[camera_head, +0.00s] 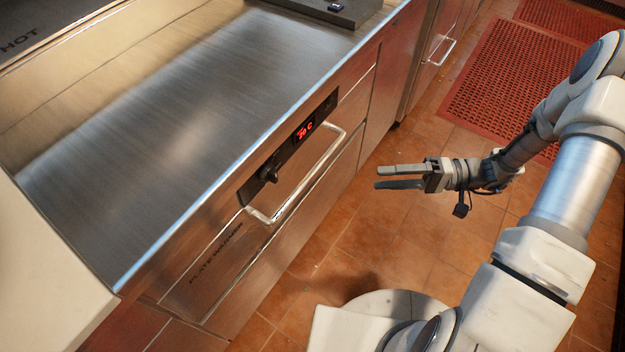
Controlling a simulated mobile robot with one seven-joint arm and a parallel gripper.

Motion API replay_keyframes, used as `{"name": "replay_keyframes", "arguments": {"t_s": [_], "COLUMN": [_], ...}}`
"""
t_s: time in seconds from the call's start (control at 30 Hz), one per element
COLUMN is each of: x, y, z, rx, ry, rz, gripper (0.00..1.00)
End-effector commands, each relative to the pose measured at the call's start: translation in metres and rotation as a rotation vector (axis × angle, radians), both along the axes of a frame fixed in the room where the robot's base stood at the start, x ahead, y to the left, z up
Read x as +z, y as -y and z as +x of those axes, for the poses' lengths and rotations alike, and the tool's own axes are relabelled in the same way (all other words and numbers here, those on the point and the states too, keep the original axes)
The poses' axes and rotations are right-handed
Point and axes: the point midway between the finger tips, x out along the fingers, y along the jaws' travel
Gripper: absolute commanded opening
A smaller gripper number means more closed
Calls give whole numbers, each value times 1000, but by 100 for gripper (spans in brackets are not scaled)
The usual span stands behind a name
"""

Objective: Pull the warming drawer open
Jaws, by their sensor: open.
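The warming drawer (225,262) is a steel front under the counter, marked "PLATE WARMER". It looks shut, flush with the cabinet. Its handle (309,177) is a long bright bar that stands out from the front. Above the handle is a dark control strip with a red lit display (304,131) and a black knob (269,172). My gripper (377,178) is open and empty. It is to the right of the handle in the picture, apart from it, with its fingers pointing left toward the drawer front.
A bare steel countertop (165,125) runs above the drawer, with a dark device (325,10) at its far end. Another handle (442,52) is on a cabinet farther along. A red perforated mat (500,80) lies on the tiled floor (330,255). The floor before the drawer is clear apart from my base.

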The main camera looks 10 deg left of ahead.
Motion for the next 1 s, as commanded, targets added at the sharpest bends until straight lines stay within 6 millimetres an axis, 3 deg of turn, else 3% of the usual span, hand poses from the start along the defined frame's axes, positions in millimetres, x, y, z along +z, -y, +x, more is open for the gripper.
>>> {"name": "replay_keyframes", "arguments": {"t_s": [0.03, 0.1, 0.33, 0.57, 1.0], "x": [-25, -44, -81, -83, -67], "y": [1, 2, 4, -8, -99], "z": [2, 5, 11, 12, 10], "rx": [-37, -85, -197, -216, -210], "ry": [-4, 6, 32, 38, 38], "rz": [54, 114, 228, 248, 246], "gripper": [52, 52, 52, 52, 52]}}
